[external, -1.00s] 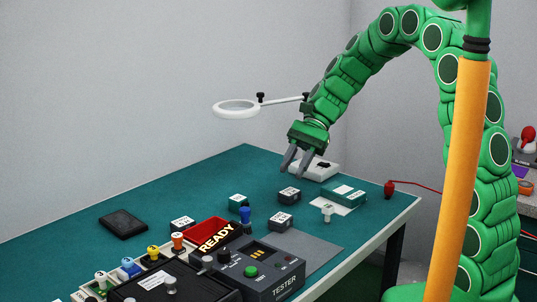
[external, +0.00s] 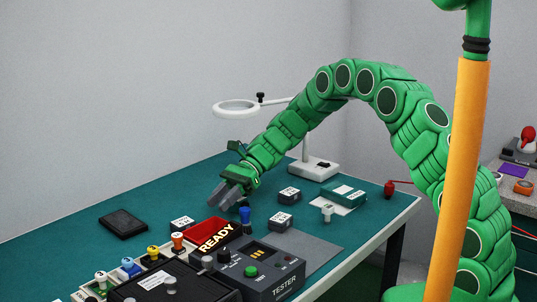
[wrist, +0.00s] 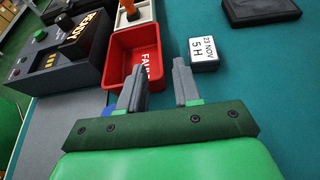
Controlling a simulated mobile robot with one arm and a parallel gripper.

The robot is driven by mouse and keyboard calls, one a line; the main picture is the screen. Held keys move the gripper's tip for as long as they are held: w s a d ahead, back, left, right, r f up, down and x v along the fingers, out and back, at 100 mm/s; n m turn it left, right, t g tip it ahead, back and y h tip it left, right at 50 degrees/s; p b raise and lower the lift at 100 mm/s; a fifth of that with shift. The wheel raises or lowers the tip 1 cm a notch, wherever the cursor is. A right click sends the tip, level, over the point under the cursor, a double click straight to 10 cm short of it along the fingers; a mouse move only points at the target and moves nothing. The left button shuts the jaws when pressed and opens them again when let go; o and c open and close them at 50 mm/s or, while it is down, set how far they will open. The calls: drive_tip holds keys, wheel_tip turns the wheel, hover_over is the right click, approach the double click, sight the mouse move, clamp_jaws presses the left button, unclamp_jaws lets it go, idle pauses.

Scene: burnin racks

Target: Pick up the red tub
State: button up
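The red tub (external: 205,229) sits on the teal bench behind the READY sign. In the wrist view the red tub (wrist: 121,50) lies just ahead of my gripper and slightly left, with white lettering inside, partly hidden by a finger. My gripper (external: 229,196) is above and behind the tub in the external view. In the wrist view my gripper (wrist: 160,75) has its two grey fingers apart with nothing between them.
The tester (external: 262,262) stands in front of the tub. A small date-labelled block (wrist: 203,53) is close by the right finger. A blue peg (external: 246,216) stands to the tub's right. A magnifier lamp (external: 238,107) is behind. A black pad (external: 122,223) lies at left.

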drive_tip(key=shift+s+a+f, duration=0.3)
drive_tip(key=shift+a+f, duration=0.05)
drive_tip(key=shift+a, duration=0.2)
drive_tip(key=shift+x, duration=3.45)
drive_tip(key=shift+s+d+r, duration=0.1)
drive_tip(key=shift+s+d, duration=0.05)
drive_tip(key=shift+d, duration=0.1)
clamp_jaws()
